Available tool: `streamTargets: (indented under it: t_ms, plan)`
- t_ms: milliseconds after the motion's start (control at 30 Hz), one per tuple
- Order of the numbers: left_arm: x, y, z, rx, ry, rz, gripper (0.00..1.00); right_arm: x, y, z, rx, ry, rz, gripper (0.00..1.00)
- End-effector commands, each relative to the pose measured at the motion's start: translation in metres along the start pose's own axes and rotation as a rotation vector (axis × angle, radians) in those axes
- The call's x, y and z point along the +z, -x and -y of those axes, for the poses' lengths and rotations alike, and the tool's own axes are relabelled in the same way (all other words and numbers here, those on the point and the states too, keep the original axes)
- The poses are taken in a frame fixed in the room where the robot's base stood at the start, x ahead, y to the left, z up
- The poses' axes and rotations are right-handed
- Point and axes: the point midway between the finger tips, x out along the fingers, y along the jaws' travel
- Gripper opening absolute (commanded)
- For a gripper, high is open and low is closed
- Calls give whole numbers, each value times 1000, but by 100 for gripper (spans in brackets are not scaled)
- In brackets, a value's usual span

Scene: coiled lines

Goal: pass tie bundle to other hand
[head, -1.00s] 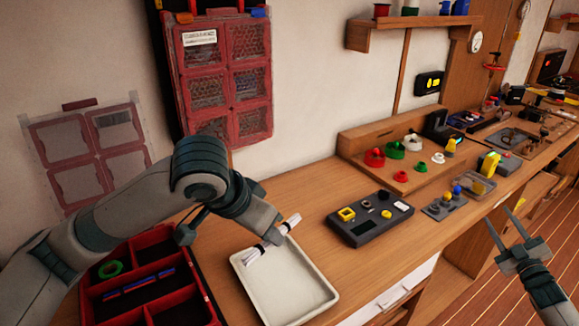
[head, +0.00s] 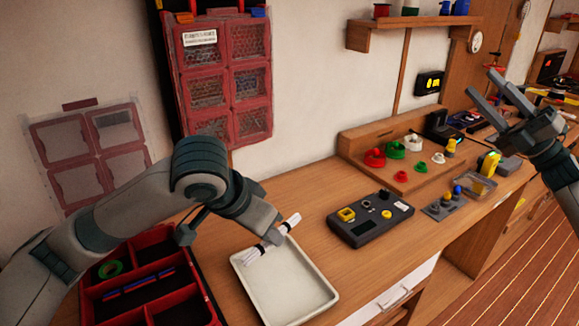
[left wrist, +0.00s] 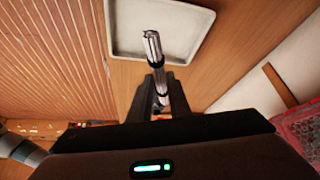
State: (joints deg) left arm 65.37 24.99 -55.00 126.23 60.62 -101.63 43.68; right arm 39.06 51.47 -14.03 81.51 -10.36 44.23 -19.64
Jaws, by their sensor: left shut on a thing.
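The tie bundle (head: 252,254) is a thin white roll with dark bands. My left gripper (head: 276,238) is shut on it, and its two ends stick out on either side of the fingers. It is over the far left edge of the white tray (head: 318,299); I cannot tell how high. In the left wrist view the tie bundle (left wrist: 153,52) points out from between the fingers of the left gripper (left wrist: 160,95), towards the tray (left wrist: 195,45). My right gripper (head: 500,97) is open and empty, raised at the right, well apart from the bundle.
A red divided box (head: 197,273) with a green ring and blue and red sticks stands left of the tray. A dark device (head: 370,222) with yellow buttons lies right of the tray. Several coloured spools stand on a wooden board (head: 400,178). The bench front edge drops to the floor.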

Motion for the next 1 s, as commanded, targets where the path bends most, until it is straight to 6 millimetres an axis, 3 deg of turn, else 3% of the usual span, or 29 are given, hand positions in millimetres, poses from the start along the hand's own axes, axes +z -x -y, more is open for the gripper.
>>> streamTargets:
  t_ms: [33, 200, 500, 700, 1000]
  plan:
    - [0, 0, 0, 0, 0, 0, 0, -18, -21, 2, 9, 36, -59, 39]
    - [0, 0, 0, 0, 0, 0, 0, -80, -76, 15, 28, 163, -258, 39]
    - [0, 0, 0, 0, 0, 0, 0, -204, -156, 30, 97, 428, -648, 39]
    - [0, 0, 0, 0, 0, 0, 0, -290, -190, 39, 168, 633, -941, 39]
    - [0, 0, 0, 0, 0, 0, 0, -392, -207, 56, 295, 959, -1401, 39]
